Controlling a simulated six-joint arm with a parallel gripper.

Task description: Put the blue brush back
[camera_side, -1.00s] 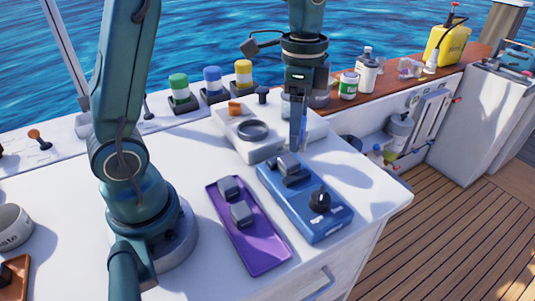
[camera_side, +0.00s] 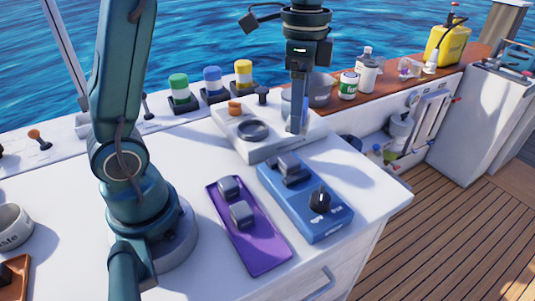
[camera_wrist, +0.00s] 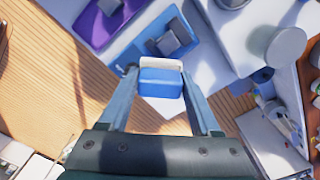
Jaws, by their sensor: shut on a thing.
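My gripper (camera_side: 297,130) points down over the right part of the white raised block (camera_side: 262,150). In the wrist view my gripper (camera_wrist: 157,82) is shut on a blue block-like piece with a pale edge, which appears to be the blue brush (camera_wrist: 161,78). In the side view the brush is mostly hidden by the fingers. A blue tray (camera_side: 329,231) lies in front of the gripper, with grey blocks and a black knob on it. A purple tray (camera_side: 262,259) with two grey blocks lies to its left.
Green (camera_side: 178,84), blue (camera_side: 212,78) and yellow (camera_side: 243,70) topped pieces stand in dark holders at the back edge. A dark ring (camera_side: 253,131) sits on the white block. Bottles (camera_side: 366,75) stand on the wooden ledge. The counter's front right is clear.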

